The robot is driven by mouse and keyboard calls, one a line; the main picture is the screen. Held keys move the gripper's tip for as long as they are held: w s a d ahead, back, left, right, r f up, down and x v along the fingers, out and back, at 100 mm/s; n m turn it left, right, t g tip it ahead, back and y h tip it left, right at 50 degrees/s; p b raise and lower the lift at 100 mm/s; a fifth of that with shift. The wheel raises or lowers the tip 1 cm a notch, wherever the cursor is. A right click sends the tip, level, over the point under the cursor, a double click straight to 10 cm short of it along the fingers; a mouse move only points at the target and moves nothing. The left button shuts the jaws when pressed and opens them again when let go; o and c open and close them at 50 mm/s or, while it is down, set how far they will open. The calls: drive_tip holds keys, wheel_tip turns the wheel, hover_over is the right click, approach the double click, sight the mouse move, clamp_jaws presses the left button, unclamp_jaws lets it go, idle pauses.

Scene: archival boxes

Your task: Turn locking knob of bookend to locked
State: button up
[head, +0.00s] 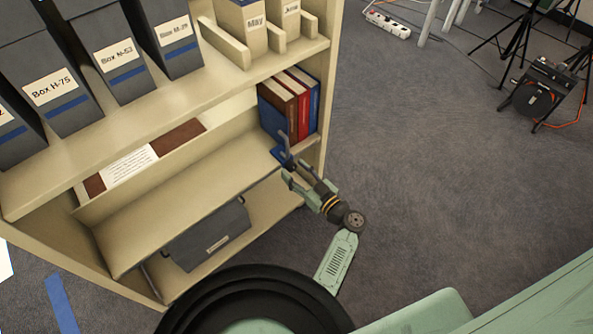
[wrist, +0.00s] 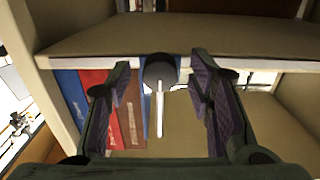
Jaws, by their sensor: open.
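The bookend (head: 278,153) is blue and stands at the left end of a row of books on the middle shelf. In the wrist view its locking knob (wrist: 160,71) is a dark round head with a pale lever (wrist: 160,112) pointing straight down in the picture. A blue strip of the bookend (wrist: 146,100) shows behind the knob. My gripper (head: 291,174) is at the shelf's front near the bookend. In the wrist view my gripper (wrist: 160,100) is open, with one finger on each side of the lever and gaps on both sides. I cannot see any contact.
Blue, red and brown books (head: 299,108) stand right of the bookend, close to the shelf's end panel. Grey archival boxes (head: 120,62) stand on the shelf above. The shelf left of the bookend (head: 190,185) is bare. A grey box (head: 208,237) lies lower down.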

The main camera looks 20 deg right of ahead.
drive_tip(key=shift+c, duration=0.4)
clamp_jaws()
idle(0.4)
drive_tip(key=m+b, duration=0.2)
drive_tip(key=m, duration=0.1)
drive_tip(key=shift+a+f, duration=0.1)
drive_tip(key=shift+f, duration=0.05)
drive_tip(key=m+b, duration=0.1)
drive_tip(key=m, duration=0.4)
drive_tip(key=shift+s+m+b, duration=0.1)
drive_tip(key=shift+m+b, duration=0.2)
drive_tip(key=shift+b, duration=0.1)
drive_tip(key=m, duration=0.5)
drive_tip(key=shift+r+p, duration=0.3)
drive_tip(key=shift+m+p, duration=0.6)
drive_tip(key=shift+m, duration=1.6)
